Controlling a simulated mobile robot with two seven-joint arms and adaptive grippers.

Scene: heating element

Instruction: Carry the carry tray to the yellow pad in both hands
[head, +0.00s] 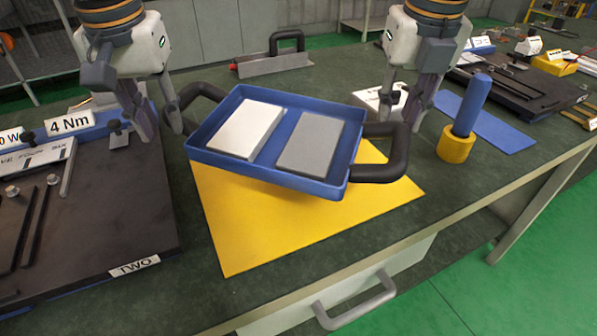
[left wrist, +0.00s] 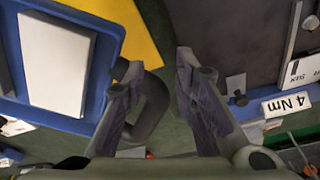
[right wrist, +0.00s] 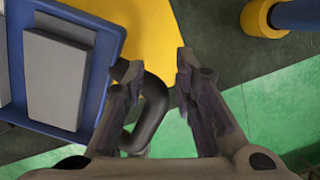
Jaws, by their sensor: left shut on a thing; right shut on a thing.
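The blue carry tray (head: 262,177) is over the yellow pad (head: 265,235), turned at an angle to it and covering its far part. I cannot tell whether the tray touches the pad. A white block (head: 245,130) and a grey block (head: 310,143) lie in it. It has a black loop handle at each end. My left gripper (head: 160,132) is shut on the tray at its left handle (left wrist: 152,105). My right gripper (head: 395,115) is shut on the tray at its right handle (right wrist: 152,105). In both wrist views the fingers stand apart, with the handle partly behind one finger.
A dark fixture board (head: 120,225) labelled TWO stands at the left. A blue cylinder in a yellow ring (head: 456,146) and a blue mat (head: 490,122) are at the right. A grey tool with a black handle (head: 275,64) lies behind. The table's front edge is close to the pad.

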